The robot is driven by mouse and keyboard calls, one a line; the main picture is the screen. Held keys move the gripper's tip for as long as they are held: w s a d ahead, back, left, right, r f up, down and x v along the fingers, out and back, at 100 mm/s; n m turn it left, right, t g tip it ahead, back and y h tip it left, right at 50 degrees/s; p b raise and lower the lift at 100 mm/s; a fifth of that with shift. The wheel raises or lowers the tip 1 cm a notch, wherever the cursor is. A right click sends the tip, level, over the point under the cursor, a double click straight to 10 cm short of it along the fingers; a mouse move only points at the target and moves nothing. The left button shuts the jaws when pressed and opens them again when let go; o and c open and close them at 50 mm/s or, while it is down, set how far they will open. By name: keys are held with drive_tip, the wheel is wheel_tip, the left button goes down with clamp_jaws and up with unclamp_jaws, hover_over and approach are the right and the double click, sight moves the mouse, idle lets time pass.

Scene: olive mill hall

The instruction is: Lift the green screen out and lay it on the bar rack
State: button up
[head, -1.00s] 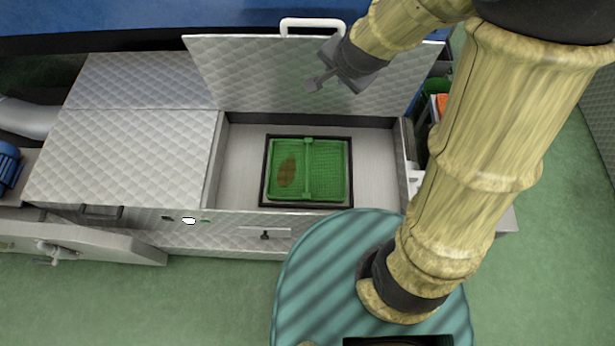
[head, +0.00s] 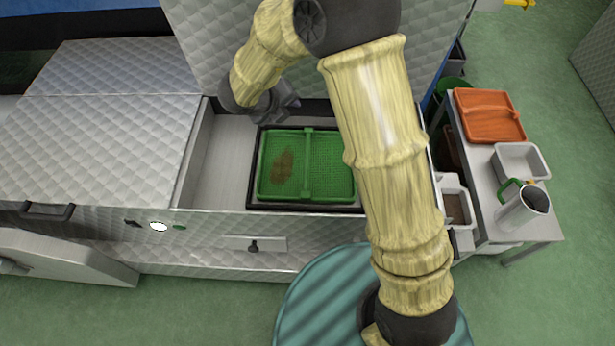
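The green screen (head: 333,160) lies flat in a dark frame inside the open metal bin (head: 223,165). It has a raised bar across its middle and a brown patch on its left half. My gripper (head: 292,104) is above the back edge of the screen, near the bar's far end, and looks apart from it. Its fingers are small and partly hidden by my arm, so I cannot tell whether they are open. I cannot make out a bar rack in this view.
The raised quilted lid (head: 210,45) stands behind the bin. On the right, a side table (head: 483,200) bears an orange tray (head: 489,116), a white tub (head: 520,162) and a metal jug (head: 523,207). A small white bin (head: 467,208) with brown contents sits beside the open bin.

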sight(306, 155)
drive_tip(key=s+a+f+m+g+h+b, duration=0.1)
drive_tip(key=s+a+f+m+g+b, duration=0.1)
drive_tip(key=f, duration=0.6)
drive_tip(key=s+m+b, duration=0.1)
drive_tip(key=s+m, duration=0.1)
drive_tip(key=s, duration=0.1)
drive_tip(key=shift+s+a+f+g+h+b, duration=0.2)
drive_tip(key=shift+f+g+h+b, duration=0.1)
drive_tip(key=shift+f+g+b, duration=0.1)
drive_tip(key=shift+w, duration=0.1)
drive_tip(key=b+x, duration=0.4)
drive_tip(key=x, duration=0.7)
drive_tip(key=shift+w+f, duration=0.1)
drive_tip(key=shift+f, duration=0.25)
drive_tip(key=shift+w+d+f, duration=0.15)
drive_tip(key=shift+d+f, duration=0.05)
drive_tip(key=shift+d, duration=0.1)
drive_tip(key=b+x, duration=0.2)
drive_tip(key=x, duration=0.1)
drive_tip(key=b+x, duration=0.1)
drive_tip(key=x, duration=0.1)
drive_tip(key=shift+w+a+f, duration=0.15)
drive_tip(key=shift+w+a, duration=0.05)
drive_tip(key=shift+w, duration=0.1)
